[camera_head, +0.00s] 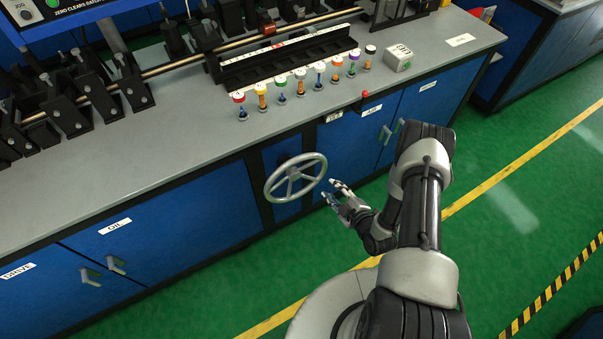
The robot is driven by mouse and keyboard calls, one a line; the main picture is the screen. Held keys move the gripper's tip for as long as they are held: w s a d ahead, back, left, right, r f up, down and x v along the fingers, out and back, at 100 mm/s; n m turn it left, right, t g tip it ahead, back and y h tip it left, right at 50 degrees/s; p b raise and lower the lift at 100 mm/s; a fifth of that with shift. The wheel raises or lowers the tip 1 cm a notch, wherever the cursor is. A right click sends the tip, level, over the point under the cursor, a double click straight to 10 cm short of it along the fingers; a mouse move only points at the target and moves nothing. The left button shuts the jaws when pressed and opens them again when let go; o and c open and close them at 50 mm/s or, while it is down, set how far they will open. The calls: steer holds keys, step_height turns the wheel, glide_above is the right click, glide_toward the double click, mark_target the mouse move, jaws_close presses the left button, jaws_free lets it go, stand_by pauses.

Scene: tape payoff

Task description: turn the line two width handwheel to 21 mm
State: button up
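The grey spoked handwheel (293,174) is mounted on the blue front of the bench, below the worktop edge. Its rim and spokes are in clear view. My gripper (331,190) is just right of the wheel's rim, with its fingers pointing at it. The two fingers are apart with a gap between them, and nothing shows in the gap. I cannot tell whether a fingertip touches the rim. A pale scale strip (287,46) lies on a black rail on the worktop behind the wheel; its markings are too small to read.
A red button (365,94) is on the bench edge. Cabinet handles (385,133) stick out right of my gripper. The green floor (530,190) is open at right.

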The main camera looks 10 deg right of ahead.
mark_target(307, 178)
steer(key=s+a+f+t, duration=0.1)
steer(key=s+a+f, duration=0.1)
steer(key=s+a, duration=0.15)
steer(key=b+x, duration=0.2)
steer(key=x, duration=0.6)
steer(key=b+x, duration=0.3)
steer(key=x, duration=0.5)
steer(key=shift+w+d+b, duration=0.15)
steer(key=shift+w+b, duration=0.15)
steer(key=shift+w, duration=0.1)
jaws_close()
